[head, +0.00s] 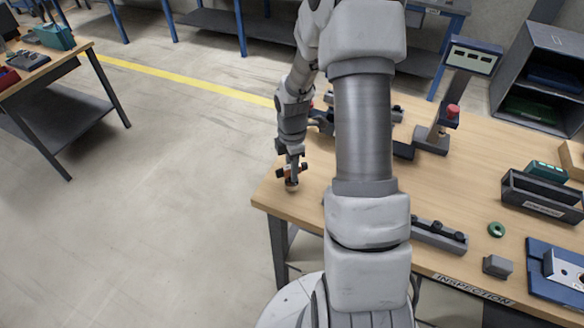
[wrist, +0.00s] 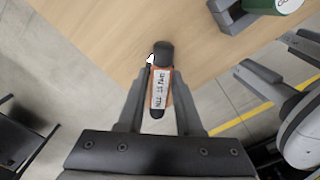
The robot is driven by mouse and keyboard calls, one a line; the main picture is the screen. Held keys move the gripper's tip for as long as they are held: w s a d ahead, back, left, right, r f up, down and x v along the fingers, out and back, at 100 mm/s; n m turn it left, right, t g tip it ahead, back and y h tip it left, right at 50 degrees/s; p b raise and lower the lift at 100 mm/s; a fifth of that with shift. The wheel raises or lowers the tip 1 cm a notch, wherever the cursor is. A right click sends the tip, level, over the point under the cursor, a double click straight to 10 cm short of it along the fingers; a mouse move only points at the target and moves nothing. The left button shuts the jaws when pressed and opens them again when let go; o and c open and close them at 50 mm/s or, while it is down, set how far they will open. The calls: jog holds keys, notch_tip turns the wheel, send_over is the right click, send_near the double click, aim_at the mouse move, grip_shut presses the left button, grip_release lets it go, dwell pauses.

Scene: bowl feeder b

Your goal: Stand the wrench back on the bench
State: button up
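The wrench (wrist: 161,90) has an orange body with a white label and black ends. In the wrist view it lies between the two fingers of my gripper (wrist: 160,78), whose tips close against its sides. In the head view my gripper (head: 292,168) points down over the left corner of the bench (head: 480,170). The wrench shows there as a small orange and black piece (head: 284,172) at the fingertips. I cannot tell whether its lower end touches the bench top.
A fixture with a red button (head: 452,111) stands farther back on the bench. A dark bin (head: 540,197), a green ring (head: 496,230) and a grey block (head: 497,266) are at the right. The bench's left edge is close to my gripper. My arm hides the bench middle.

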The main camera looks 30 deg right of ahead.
jog(key=shift+o, duration=1.4)
jog(key=shift+r, duration=0.1)
notch_tip(320, 180, up, 12)
jog(key=shift+r, duration=0.1)
jog(key=s+a+r+m+t, duration=0.2)
jog(key=s+a+r+m, duration=0.4)
jog(key=s+r+m, duration=0.2)
jog(key=s+a+r+m+t, duration=0.3)
jog(key=s+a+r+m, duration=0.3)
jog(key=s+r+m, duration=0.2)
notch_tip(320, 180, up, 2)
jog(key=s, duration=0.2)
jog(key=shift+s+a+m+t, duration=0.25)
jog(key=shift+s+m+t, duration=0.05)
jog(key=shift+s, duration=0.05)
